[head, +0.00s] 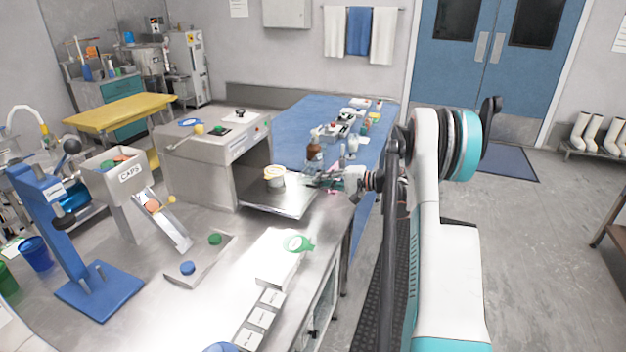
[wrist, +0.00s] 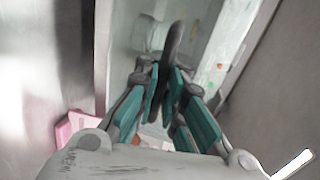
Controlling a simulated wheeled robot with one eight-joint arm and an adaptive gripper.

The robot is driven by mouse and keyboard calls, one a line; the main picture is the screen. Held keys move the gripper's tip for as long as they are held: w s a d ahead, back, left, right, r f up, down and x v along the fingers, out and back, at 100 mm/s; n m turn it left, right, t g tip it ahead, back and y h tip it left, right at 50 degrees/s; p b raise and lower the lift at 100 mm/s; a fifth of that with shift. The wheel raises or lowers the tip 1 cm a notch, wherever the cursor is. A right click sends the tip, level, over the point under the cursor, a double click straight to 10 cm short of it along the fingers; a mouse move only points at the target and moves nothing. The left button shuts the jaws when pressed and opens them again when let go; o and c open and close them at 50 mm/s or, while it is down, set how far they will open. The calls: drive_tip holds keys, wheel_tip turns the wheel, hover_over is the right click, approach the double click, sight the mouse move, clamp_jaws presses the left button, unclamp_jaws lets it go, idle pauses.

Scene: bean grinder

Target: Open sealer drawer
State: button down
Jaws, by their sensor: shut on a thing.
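The sealer (head: 205,160) is a grey metal box on the steel bench, with its front opening facing right. Its flat drawer (head: 290,205) shows out in front of the opening, and a pale cup (head: 274,177) stands on or just above it. My gripper (head: 318,181) is at the drawer's outer right end. In the wrist view, the teal-padded fingers of my gripper (wrist: 168,85) are closed around a dark curved handle (wrist: 173,42). The lower part of the handle is hidden between the fingers.
A brown bottle (head: 314,150) stands close behind my gripper. A blue-topped table (head: 290,125) with many small items lies beyond. A caps bin (head: 118,180) and a blue press (head: 60,235) stand left. A white box (head: 280,262) sits in front of the drawer.

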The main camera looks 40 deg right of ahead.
drive_tip(key=shift+s+d, duration=0.1)
drive_tip(key=shift+s, duration=0.05)
drive_tip(key=c, duration=2)
unclamp_jaws()
drive_tip(key=v, duration=1.2)
